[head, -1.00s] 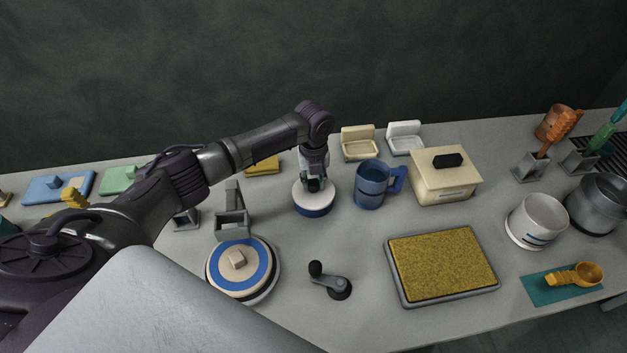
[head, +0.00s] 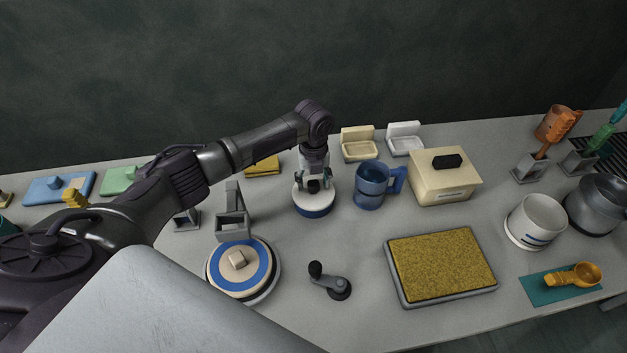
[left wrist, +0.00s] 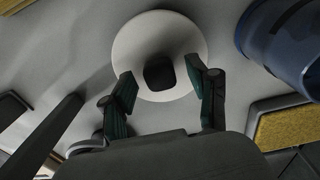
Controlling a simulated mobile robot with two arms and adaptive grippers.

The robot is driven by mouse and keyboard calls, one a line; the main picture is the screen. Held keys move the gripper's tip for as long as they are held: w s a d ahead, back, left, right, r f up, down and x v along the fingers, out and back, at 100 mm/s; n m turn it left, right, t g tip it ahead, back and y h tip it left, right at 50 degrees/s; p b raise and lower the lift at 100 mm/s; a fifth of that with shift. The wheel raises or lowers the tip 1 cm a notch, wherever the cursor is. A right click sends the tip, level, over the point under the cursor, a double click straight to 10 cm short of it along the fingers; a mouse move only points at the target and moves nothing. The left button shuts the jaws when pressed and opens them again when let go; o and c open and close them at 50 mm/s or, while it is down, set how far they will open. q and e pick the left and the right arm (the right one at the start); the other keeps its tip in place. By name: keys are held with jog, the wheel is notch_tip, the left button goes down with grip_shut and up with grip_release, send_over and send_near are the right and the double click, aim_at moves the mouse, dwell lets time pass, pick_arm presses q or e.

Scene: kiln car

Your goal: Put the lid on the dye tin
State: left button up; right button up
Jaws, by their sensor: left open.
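A white round lid (head: 306,201) with a dark knob lies flat on top of a low blue round body, which I take for the dye tin (head: 316,213); only its front side shows below the lid. In the left wrist view the lid (left wrist: 135,45) is a pale disc with the black knob (left wrist: 159,73) near its middle. My left gripper (head: 314,184) points down just above the lid. Its two fingers are open and stand apart on either side of the knob, as the left wrist view (left wrist: 162,82) shows. My right gripper is not in view.
A blue mug (head: 369,186) stands close to the right of the tin. A grey holder (head: 232,227) and a round blue-ringed piece (head: 240,268) are to the left. A crank handle (head: 331,283) and a yellow-filled tray (head: 443,264) lie in front. A cream box (head: 443,182) is further right.

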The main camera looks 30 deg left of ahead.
pick_arm(q)
jog(key=shift+r+p, duration=3.35)
jog(key=shift+r, duration=0.5)
notch_tip(320, 180, up, 12)
jog(key=shift+f, duration=0.1)
